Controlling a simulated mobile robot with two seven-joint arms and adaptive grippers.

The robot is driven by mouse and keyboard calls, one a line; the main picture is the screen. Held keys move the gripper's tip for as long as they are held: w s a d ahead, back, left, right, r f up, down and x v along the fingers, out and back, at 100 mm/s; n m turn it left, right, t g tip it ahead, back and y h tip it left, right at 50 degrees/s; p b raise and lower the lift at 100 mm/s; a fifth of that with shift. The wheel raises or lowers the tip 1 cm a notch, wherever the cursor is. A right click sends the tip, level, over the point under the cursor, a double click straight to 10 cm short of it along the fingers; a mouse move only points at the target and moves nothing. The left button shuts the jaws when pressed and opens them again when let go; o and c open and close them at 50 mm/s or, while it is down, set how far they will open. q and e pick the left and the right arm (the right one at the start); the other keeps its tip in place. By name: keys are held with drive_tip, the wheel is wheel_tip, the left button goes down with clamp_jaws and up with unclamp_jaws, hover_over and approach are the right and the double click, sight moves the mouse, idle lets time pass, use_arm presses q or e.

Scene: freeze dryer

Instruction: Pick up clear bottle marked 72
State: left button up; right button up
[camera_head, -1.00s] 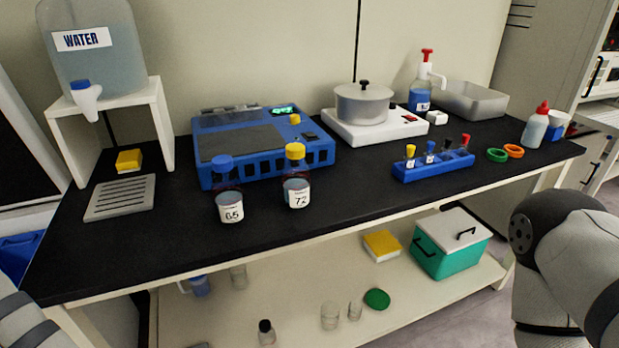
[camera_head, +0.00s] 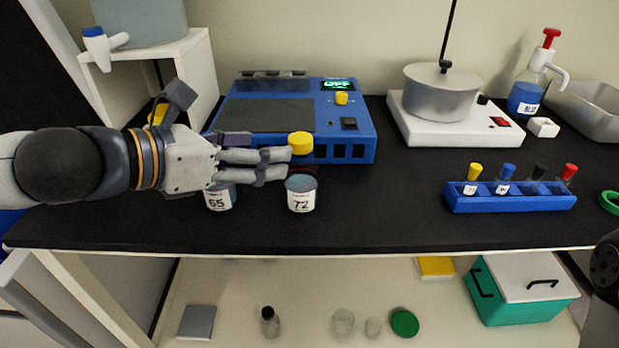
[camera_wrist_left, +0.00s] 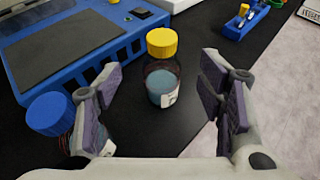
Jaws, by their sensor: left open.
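The clear bottle marked 72 (camera_head: 301,196) stands upright on the black bench top, with a yellow cap (camera_head: 301,143) and bluish contents. My left gripper (camera_head: 286,163) is open, with its fingertips close to this bottle's left side, just below cap height. In the left wrist view the bottle (camera_wrist_left: 162,86) stands ahead, between the lines of the two spread fingers, and is not gripped. The bottle marked 65 (camera_head: 219,199) stands to its left, partly hidden under my gripper; its blue cap (camera_wrist_left: 50,113) shows beside the left finger in the wrist view. My right gripper is out of view.
A blue device (camera_head: 350,130) stands close behind the bottles. A hot plate (camera_head: 440,125) with a pot (camera_head: 442,93) and a blue tube rack (camera_head: 510,203) are to the right. The bench top between bottle 72 and the rack is clear.

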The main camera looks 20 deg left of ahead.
sight(301, 146)
use_arm(q)
drive_tip(key=b+x, duration=0.2)
drive_tip(key=x, duration=0.7)
drive_tip(key=shift+w+d, duration=0.15)
drive_tip(key=shift+d, duration=0.05)
drive_tip(key=shift+r, duration=0.1)
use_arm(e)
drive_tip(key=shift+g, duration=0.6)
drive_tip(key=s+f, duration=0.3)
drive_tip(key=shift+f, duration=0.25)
